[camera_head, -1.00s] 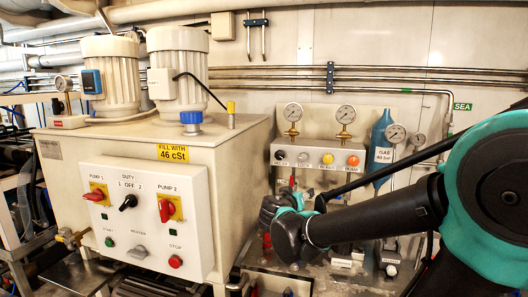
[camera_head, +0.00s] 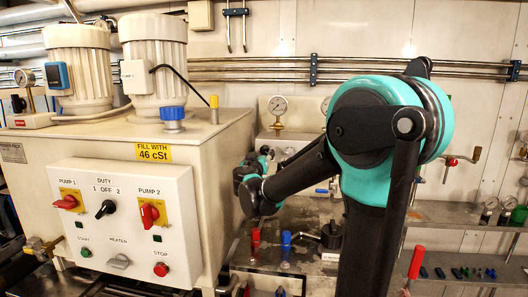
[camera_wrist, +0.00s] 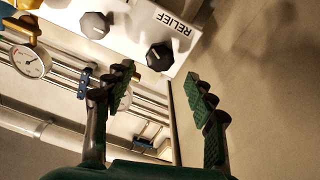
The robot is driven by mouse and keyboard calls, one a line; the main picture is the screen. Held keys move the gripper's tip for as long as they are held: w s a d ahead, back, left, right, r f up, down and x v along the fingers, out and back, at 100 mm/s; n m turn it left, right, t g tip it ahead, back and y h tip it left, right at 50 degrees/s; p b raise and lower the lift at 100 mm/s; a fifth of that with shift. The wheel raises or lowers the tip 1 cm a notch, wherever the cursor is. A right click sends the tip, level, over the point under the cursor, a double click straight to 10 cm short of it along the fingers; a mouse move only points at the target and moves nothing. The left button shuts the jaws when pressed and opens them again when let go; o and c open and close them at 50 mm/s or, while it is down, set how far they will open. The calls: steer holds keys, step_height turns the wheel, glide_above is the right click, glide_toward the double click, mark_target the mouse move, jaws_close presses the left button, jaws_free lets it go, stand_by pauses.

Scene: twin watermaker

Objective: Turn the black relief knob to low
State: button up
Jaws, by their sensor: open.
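The black relief knob (camera_wrist: 160,56) shows in the wrist view on a pale panel, beside the printed RELIEF label (camera_wrist: 174,22). My gripper (camera_wrist: 157,74) is open, its two green-padded fingers apart. The knob appears beyond the fingertips, between their lines, and nothing is held. I cannot tell the knob's setting, as no pointer mark shows clearly. In the head view my gripper (camera_head: 250,172) is small and partly hidden by my arm, in front of the valve panel (camera_head: 290,138). The relief knob cannot be made out there.
A grey knob (camera_wrist: 95,25) sits beside the relief knob. A gauge (camera_wrist: 31,61) and metal pipes are at the left of the wrist view. The white pump control box (camera_head: 120,220) stands left of my arm. Red (camera_head: 255,241) and blue (camera_head: 286,241) handles stand below.

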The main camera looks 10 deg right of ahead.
mark_target(264, 150)
steer(key=x, duration=0.6)
steer(key=shift+w, duration=0.15)
steer(key=c, duration=1.2)
